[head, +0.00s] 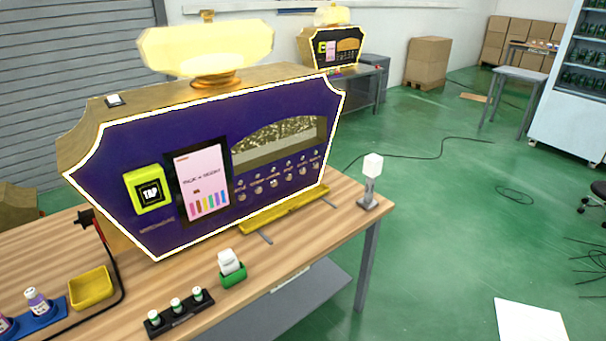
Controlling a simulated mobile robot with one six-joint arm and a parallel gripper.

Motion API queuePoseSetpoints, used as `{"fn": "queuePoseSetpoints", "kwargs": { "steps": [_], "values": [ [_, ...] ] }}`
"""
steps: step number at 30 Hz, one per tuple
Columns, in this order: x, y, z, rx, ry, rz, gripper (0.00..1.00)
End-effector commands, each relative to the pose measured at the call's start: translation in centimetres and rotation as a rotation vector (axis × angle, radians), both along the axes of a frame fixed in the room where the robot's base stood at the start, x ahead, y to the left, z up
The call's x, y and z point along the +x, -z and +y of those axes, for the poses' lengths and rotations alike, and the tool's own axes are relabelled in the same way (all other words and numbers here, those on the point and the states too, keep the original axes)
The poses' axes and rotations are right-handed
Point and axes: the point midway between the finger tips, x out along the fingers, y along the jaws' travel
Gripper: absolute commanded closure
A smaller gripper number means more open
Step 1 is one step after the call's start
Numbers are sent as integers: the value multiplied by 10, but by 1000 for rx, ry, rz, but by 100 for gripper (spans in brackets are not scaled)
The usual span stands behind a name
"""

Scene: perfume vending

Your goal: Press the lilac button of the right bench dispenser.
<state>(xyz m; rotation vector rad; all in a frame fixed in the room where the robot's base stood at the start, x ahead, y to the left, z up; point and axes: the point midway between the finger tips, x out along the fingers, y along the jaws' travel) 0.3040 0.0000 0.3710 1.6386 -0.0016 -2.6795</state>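A large purple dispenser (130,145) with a glowing white outline and a yellow lamp top stands on the near wooden bench. Its front has a row of small round buttons (275,183) below a window; their colours are too small to tell, so I cannot pick out a lilac one. A second, similar dispenser (348,54) stands on a far bench, further right in the picture. Its buttons are too small to make out. I cannot tell for certain which is the right bench dispenser. My gripper is not in view.
The near bench (335,212) holds a yellow tray (91,290), a green holder (233,276), a black rack (180,316) and a small post (370,180). Green floor (440,240) is mostly open to the right, with dark cables. A glass cabinet (575,85) stands far right.

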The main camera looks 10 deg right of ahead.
Motion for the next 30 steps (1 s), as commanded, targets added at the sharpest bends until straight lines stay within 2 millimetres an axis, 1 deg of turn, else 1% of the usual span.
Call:
{"fn": "queuePoseSetpoints", "kwargs": {
  "steps": [1,2,9,11,12,30],
  "values": [
    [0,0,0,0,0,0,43],
    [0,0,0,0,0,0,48],
    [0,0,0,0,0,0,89],
    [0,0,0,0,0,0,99],
    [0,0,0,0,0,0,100],
    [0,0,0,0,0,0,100]
  ]
}}
